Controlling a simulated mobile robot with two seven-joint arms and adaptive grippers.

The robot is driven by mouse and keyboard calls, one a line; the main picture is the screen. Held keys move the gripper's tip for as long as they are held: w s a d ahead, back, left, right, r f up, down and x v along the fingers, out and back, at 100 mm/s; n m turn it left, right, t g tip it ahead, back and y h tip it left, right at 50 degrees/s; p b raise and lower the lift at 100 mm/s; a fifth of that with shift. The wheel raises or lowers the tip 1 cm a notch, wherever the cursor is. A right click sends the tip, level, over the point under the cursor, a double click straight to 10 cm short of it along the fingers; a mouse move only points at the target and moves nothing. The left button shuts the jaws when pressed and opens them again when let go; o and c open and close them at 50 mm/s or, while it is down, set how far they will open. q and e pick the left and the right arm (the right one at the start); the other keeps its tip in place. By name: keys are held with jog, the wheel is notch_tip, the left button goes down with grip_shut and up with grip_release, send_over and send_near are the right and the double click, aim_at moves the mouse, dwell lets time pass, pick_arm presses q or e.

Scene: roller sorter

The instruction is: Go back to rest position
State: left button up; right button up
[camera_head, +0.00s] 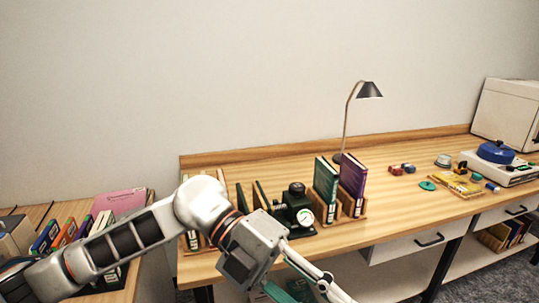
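My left arm comes in from the left and bends over the front edge of the wooden desk (240,172). My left gripper (318,282) points down and to the right at the bottom edge of the picture, in front of the desk. Its fingertips are cut off or unclear, so I cannot tell if it is open or shut. A teal-green piece (299,289) shows beside its fingers; I cannot tell whether it is held. My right gripper is not in view.
A black device with a dial (296,210), a green book (326,184) and a purple book (352,178) in wooden holders, and a lamp (369,90) stand near my arm. More books (68,232) stand at left. A blue pot (495,151) is at right.

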pick_arm(q)
jog(key=w+r+n+t+h, duration=0.4)
jog(key=w+n+t+h, duration=0.6)
jog(key=h, duration=0.3)
jog(key=w+a+f+n+t+y, duration=0.8)
jog(key=a+f+n+t+y, duration=0.25)
jog(key=f+n+t, duration=0.4)
jog(key=s+a+f+n+y, duration=0.1)
jog(key=a+f+n+y, duration=0.25)
jog(key=f, duration=0.25)
jog(key=s+a+f+n+g+y, duration=0.1)
jog(key=a+f+n+y, duration=0.1)
jog(key=a+f, duration=0.35)
jog(key=s+a+f+n+y, duration=0.1)
jog(key=a+f+n+y, duration=0.15)
jog(key=f, duration=0.45)
jog(key=s+a+f+n+g+y, duration=0.1)
jog(key=s+a+f+g, duration=0.1)
jog(key=s+f, duration=0.4)
jog(key=s+a+f+n+g+y, duration=0.1)
jog(key=s+a+f+g+y, duration=0.1)
jog(key=s+f, duration=0.4)
notch_tip(320, 180, down, 3)
jog(key=shift+s+a+r+g, duration=0.15)
jog(key=shift+a+g, duration=0.3)
jog(key=shift+a, duration=0.7)
